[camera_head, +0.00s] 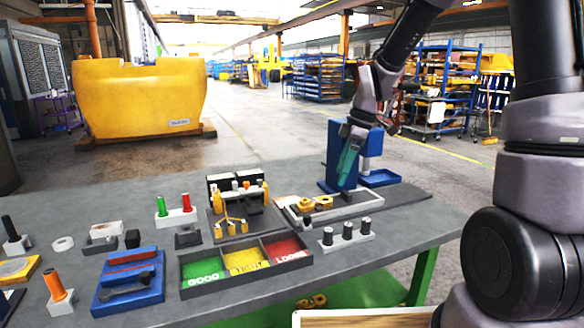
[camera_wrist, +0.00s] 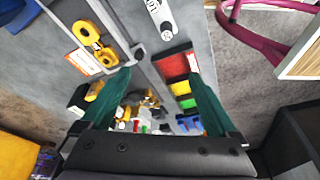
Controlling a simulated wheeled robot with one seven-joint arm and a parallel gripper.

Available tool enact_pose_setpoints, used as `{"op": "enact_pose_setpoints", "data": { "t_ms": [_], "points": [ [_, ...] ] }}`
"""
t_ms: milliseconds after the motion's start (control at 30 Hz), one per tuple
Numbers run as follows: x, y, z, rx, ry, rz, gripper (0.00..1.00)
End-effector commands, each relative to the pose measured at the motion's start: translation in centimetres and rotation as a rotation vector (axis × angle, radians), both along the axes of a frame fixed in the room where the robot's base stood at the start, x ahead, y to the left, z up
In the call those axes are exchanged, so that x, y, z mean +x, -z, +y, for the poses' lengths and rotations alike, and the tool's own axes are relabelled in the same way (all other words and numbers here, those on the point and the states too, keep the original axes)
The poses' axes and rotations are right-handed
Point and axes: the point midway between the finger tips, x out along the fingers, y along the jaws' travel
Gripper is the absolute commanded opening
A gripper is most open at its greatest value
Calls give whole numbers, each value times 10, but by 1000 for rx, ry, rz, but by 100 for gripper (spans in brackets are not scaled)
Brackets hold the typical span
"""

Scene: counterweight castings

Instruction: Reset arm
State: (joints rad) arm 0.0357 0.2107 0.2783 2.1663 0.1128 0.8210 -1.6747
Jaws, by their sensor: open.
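My gripper (camera_head: 347,165) hangs over the back right part of the grey workbench (camera_head: 385,228), in front of a blue press-like stand (camera_head: 333,150). In the wrist view its two green fingers (camera_wrist: 160,90) are spread apart with nothing between them. Below and beside it is a grey tray (camera_head: 345,211) with yellow parts (camera_head: 315,203), which also show in the wrist view (camera_wrist: 95,42). My arm comes down from the upper right in the head view.
A sorting tray (camera_head: 247,282) with green, yellow and red compartments stands at the front middle. Beside it are a block with three dark pegs (camera_head: 347,236) and a blue fixture (camera_head: 128,283). A large yellow casting (camera_head: 138,97) stands on the floor behind the bench.

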Motion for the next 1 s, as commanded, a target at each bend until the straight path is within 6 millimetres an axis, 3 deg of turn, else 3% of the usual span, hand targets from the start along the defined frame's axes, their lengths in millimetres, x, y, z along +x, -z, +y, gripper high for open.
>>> {"op": "enact_pose_setpoints", "data": {
  "t_ms": [267, 500, 733, 1000],
  "points": [
    [-43, -89, -46, 14, 584, -57, 95],
    [-103, -150, -84, 178, 1160, -78, 95],
    [-155, -178, -108, 398, 1575, -43, 95],
    [-174, -184, -116, 498, 1729, -5, 95]
  ]
}}
